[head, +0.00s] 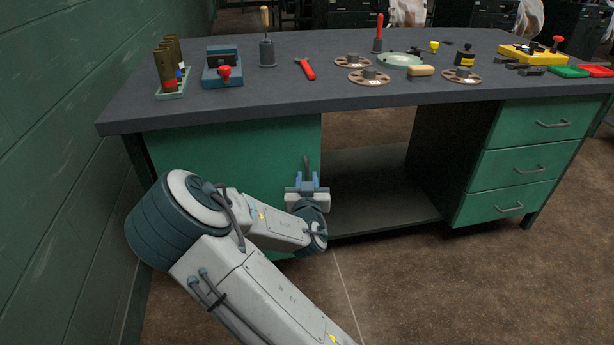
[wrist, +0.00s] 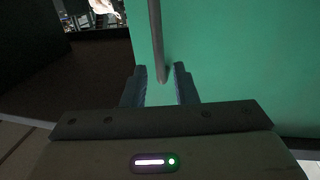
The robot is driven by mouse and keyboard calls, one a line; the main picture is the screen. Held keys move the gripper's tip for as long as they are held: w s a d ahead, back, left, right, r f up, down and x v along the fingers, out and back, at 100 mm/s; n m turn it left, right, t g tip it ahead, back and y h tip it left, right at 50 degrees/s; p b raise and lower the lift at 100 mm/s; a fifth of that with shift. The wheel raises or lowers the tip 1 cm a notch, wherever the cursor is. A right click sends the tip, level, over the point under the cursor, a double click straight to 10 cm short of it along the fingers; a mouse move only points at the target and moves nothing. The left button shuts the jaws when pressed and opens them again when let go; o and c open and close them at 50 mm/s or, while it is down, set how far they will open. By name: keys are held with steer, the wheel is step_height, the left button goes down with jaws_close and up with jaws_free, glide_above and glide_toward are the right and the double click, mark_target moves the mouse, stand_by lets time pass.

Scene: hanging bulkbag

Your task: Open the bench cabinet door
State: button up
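The green bench cabinet door (head: 230,150) is under the left part of the bench and looks shut; it also fills much of the wrist view (wrist: 230,60). Its grey upright bar handle (head: 306,161) is near the door's right edge. My gripper (head: 307,184) is in front of the door at the handle's lower part. In the wrist view, the handle (wrist: 155,35) comes down between the two fingers of my gripper (wrist: 160,82). The fingers are apart, with a gap visible on each side of the handle. My arm hides the door's lower part.
The dark bench top (head: 300,92) holds several tools and discs. An open bay with a low shelf (head: 380,185) is right of the door, then a green drawer unit (head: 525,160). A green wall (head: 60,150) stands close on the left. Floor (head: 450,290) at front right is clear.

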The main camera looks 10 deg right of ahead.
mark_target(307, 173)
steer(key=shift+w+d+b, duration=0.15)
steer(key=shift+w+d, duration=0.05)
steer(key=shift+w, duration=0.75)
steer(key=shift+w+d+b, duration=0.15)
steer(key=shift+w, duration=0.75)
jaws_close()
steer(key=shift+s, duration=0.15)
